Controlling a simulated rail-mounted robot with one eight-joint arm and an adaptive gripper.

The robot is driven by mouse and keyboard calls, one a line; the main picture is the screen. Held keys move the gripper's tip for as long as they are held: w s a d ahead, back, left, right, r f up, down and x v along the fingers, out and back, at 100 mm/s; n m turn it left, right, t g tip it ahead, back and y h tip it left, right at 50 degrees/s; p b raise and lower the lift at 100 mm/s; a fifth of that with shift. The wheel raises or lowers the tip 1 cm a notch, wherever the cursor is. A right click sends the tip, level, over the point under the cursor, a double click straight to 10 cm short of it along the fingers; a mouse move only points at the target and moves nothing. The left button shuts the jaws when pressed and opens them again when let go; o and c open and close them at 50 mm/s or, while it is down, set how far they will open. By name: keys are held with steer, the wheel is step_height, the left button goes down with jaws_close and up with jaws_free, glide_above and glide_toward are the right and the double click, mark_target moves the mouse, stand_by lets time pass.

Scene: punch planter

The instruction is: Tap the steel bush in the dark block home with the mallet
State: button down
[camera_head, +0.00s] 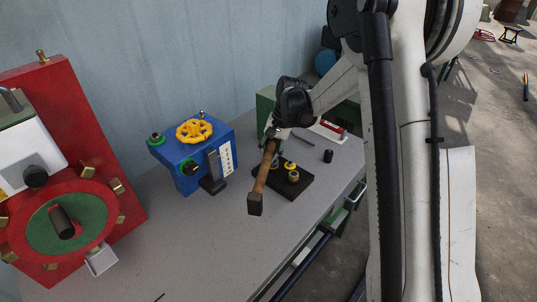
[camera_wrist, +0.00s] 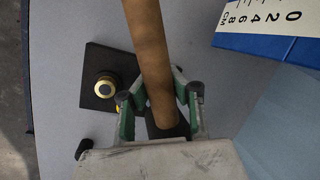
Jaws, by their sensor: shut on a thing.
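My gripper (camera_head: 272,138) is shut on the wooden handle of the mallet (camera_head: 262,172). The mallet's dark head (camera_head: 255,204) hangs at the lower end, left of the dark block (camera_head: 284,195); I cannot tell its height above the table. In the wrist view the handle (camera_wrist: 148,45) runs between my gripper's fingers (camera_wrist: 160,95), and the head is out of view. The dark block (camera_wrist: 98,58) lies left of the handle there.
A blue box with a yellow handwheel (camera_head: 194,130) and an upright dark stand (camera_head: 212,182) are left of the block. A red panel (camera_head: 125,190) stands further left. A small black cylinder (camera_head: 328,156) and a thin rod lie behind. The grey table's front is mostly clear.

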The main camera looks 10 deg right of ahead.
step_height(320, 180, down, 6)
steer(key=b, duration=0.4)
steer(key=shift+r, duration=0.15)
steer(key=shift+w+r, duration=0.1)
steer(key=shift+r, duration=0.2)
steer(key=shift+r+p, duration=1.4)
steer(key=shift+r, duration=1.2)
